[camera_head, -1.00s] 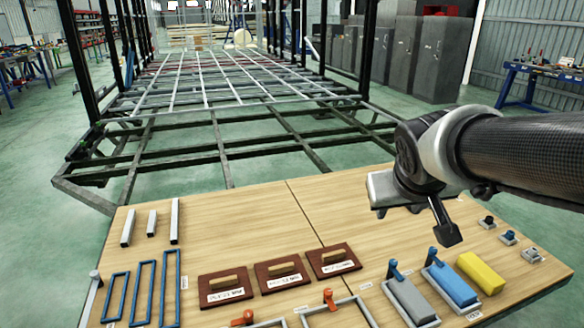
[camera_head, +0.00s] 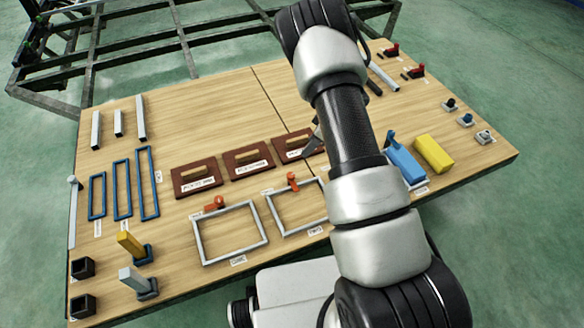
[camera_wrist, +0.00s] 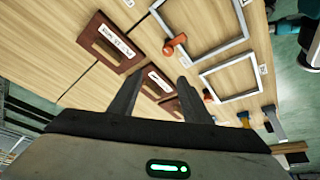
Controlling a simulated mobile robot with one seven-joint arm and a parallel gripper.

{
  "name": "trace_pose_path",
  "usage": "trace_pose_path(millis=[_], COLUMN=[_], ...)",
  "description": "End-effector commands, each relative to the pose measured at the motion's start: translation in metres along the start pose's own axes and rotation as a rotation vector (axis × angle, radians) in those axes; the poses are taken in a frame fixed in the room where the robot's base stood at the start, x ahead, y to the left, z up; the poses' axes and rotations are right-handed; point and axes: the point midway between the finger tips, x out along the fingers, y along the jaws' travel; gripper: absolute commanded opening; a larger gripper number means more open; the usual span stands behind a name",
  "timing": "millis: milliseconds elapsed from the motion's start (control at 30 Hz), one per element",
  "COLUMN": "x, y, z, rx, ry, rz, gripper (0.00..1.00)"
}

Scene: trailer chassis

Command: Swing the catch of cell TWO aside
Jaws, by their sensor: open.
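Cell TWO (camera_head: 268,207) is a grey rectangular frame on the wooden bench, with its label at the near edge. Its orange-red catch (camera_head: 292,182) stands at the middle of the far bar. In the wrist view, the upper frame (camera_wrist: 218,48) appears to be cell TWO, with its catch (camera_wrist: 177,43) on the left bar. My gripper (camera_wrist: 160,78) is open and empty above the brown boards, apart from the catch. In the head view my arm hides most of the gripper; one dark finger shows beside the right-hand board. The arm also covers cell TWO's right edge.
Cell ONE (camera_head: 202,246) lies left, with its own orange catch (camera_head: 214,204). Brown handled boards (camera_head: 250,161) lie behind the cells. A blue block (camera_head: 407,165) and yellow block (camera_head: 434,154) are right of the arm.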

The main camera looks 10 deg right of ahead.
Motion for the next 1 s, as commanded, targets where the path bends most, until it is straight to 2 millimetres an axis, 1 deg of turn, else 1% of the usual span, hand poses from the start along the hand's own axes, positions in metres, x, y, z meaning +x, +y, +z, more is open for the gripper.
trace_pose_path(millis=[33,100,167,267,700,800,900,1000], x=[0.005,0.012,0.018,0.033,0.128,0.147,0.163,0.174], y=[-0.006,-0.011,-0.012,-0.013,-0.017,-0.018,-0.018,-0.019], z=[0.006,0.011,0.012,0.013,0.015,0.015,0.015,0.015], rx=[-0.006,-0.009,-0.009,-0.010,-0.010,-0.010,-0.010,-0.009], ry=[-0.012,-0.020,-0.022,-0.022,-0.021,-0.021,-0.021,-0.021], rz=[-0.025,-0.047,-0.052,-0.052,-0.050,-0.049,-0.048,-0.048], gripper=[0.44,0.44,0.44,0.44,0.44,0.44,0.44,0.44])
